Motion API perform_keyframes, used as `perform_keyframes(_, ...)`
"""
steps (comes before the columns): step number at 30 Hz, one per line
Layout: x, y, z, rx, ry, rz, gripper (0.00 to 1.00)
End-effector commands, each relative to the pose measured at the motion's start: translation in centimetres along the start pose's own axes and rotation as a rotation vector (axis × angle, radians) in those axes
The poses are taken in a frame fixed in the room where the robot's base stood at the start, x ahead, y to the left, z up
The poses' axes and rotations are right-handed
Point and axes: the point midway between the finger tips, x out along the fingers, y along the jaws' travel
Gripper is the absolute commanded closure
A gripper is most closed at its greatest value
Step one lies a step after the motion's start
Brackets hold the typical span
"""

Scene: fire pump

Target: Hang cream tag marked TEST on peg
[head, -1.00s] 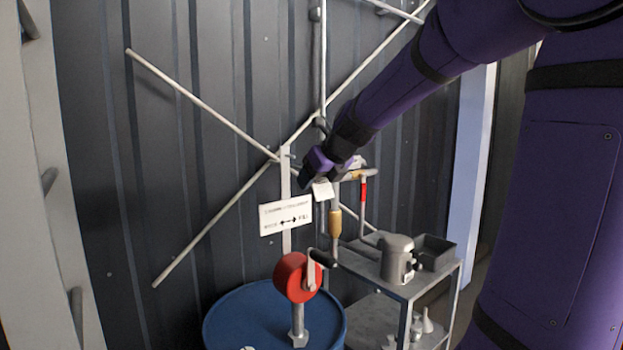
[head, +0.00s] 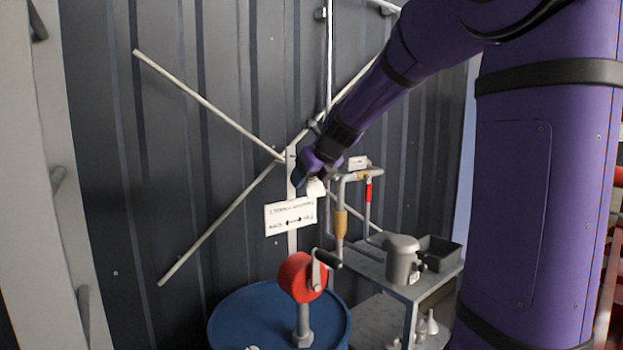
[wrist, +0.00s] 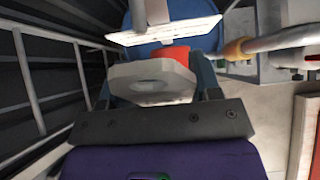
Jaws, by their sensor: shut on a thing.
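The cream tag (head: 316,188) hangs below my gripper (head: 312,178), just right of the upright post (head: 292,180). The writing on the tag cannot be read in either view. I cannot make out the peg clearly; my gripper and the tag cover part of the area beside the post top.
Below stand a red crank wheel (head: 301,277) and a blue drum (head: 255,318). To the right are a pipe with a yellow grip (head: 340,223) and a grey cart (head: 385,275) holding a grey can (head: 402,258).

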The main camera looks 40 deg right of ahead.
Motion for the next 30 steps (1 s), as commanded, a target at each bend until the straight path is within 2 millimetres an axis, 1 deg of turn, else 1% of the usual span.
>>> perform_keyframes(15,2.0,0.0,1.8,-0.002,0.001,0.000,0.65)
perform_keyframes(21,2.6,0.0,2.1,0.000,0.000,0.000,0.65)
perform_keyframes(30,2.9,0.0,2.4,-0.001,0.000,0.000,0.65)
